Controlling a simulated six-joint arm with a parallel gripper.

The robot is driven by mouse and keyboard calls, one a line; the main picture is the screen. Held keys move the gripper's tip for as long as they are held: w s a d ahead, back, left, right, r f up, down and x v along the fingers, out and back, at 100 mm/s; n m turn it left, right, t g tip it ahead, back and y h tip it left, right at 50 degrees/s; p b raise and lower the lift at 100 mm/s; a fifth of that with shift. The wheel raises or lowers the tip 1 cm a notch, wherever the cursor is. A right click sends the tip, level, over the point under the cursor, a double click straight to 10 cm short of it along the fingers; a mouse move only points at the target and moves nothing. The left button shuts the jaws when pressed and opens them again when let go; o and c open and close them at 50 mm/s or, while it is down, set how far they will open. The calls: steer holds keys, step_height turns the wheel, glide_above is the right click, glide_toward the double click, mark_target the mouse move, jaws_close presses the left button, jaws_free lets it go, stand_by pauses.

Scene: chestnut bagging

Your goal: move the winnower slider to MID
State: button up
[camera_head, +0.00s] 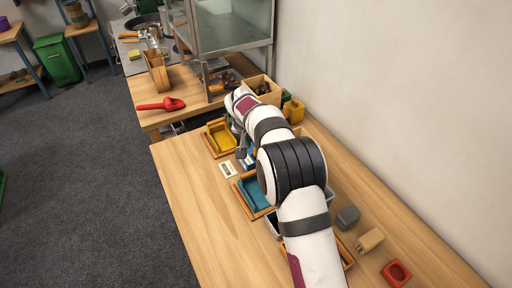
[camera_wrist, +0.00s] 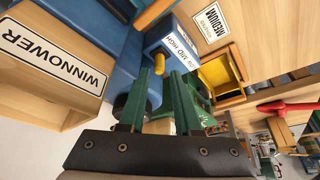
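The winnower is a blue machine (camera_wrist: 112,40), seen close up in the wrist view beside a wooden block with a WINNOWER sign (camera_wrist: 50,60). A white label reading LOW, MID, HIGH (camera_wrist: 180,49) is on its blue box. A yellow slider knob (camera_wrist: 156,66) sticks out near the LOW end of that label. My gripper (camera_wrist: 161,74) has two green fingers, spread apart, with the knob in the gap between their tips, nearer the left finger. Clear space shows on its right; contact on the left is unclear. In the head view my arm hides most of the winnower and my gripper.
A yellow tray (camera_head: 220,134) and a teal tray (camera_head: 254,194) stand on the wooden table (camera_head: 190,190). A red scoop (camera_head: 162,104) lies on the far table by a glass-sided cabinet (camera_head: 232,24). Small blocks lie at the right. The table's left side is clear.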

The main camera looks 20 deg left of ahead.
steer(key=x, duration=0.4)
steer(key=shift+f, duration=0.1)
jaws_close()
stand_by(1.4)
